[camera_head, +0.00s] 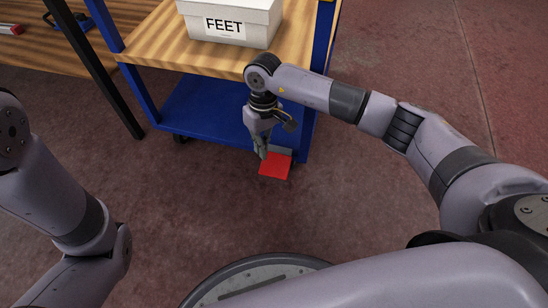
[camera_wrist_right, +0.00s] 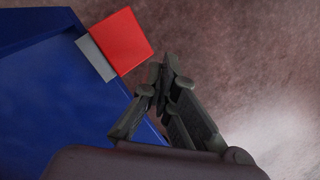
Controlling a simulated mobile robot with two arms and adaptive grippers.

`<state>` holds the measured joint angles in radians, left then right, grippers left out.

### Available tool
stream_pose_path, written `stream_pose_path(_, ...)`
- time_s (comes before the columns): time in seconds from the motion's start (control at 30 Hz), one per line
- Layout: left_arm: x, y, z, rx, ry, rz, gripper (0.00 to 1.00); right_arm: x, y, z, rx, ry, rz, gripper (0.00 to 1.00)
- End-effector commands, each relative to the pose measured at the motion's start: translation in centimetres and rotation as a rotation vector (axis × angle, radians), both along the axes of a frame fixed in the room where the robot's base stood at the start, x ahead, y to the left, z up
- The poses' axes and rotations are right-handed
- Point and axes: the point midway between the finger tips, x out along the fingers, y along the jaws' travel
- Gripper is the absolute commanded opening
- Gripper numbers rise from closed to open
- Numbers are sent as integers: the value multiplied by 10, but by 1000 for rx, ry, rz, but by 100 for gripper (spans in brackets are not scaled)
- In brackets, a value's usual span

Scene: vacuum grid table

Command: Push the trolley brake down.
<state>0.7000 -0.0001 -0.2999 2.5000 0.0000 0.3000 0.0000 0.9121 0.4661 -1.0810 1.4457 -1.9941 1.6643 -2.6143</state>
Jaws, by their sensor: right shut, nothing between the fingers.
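The trolley (camera_head: 210,105) has a blue frame, a wooden top and a blue lower shelf. Its brake is a red pedal (camera_head: 275,167) on a grey mount, low at the trolley's front right leg. My right gripper (camera_head: 262,154) points down at the pedal's left edge in the head view, with shut, empty fingers. In the right wrist view the red pedal (camera_wrist_right: 123,41) lies beyond the fingertips (camera_wrist_right: 165,75), up and to the left. A gap shows between them there; I cannot tell the height above the pedal. My left arm shows at the left, but its gripper is out of view.
A white box labelled FEET (camera_head: 230,22) stands on the trolley top. A wooden table (camera_head: 40,50) with a dark leg is at the upper left. The trolley's blue corner post (camera_head: 306,135) stands close beside my right gripper. The floor in front of the pedal is clear.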

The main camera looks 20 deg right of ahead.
Motion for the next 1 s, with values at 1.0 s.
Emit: stream_pose_path(1.0,0,0,159,0,0,0,40,-17,140,120,625,777,-1249,0)
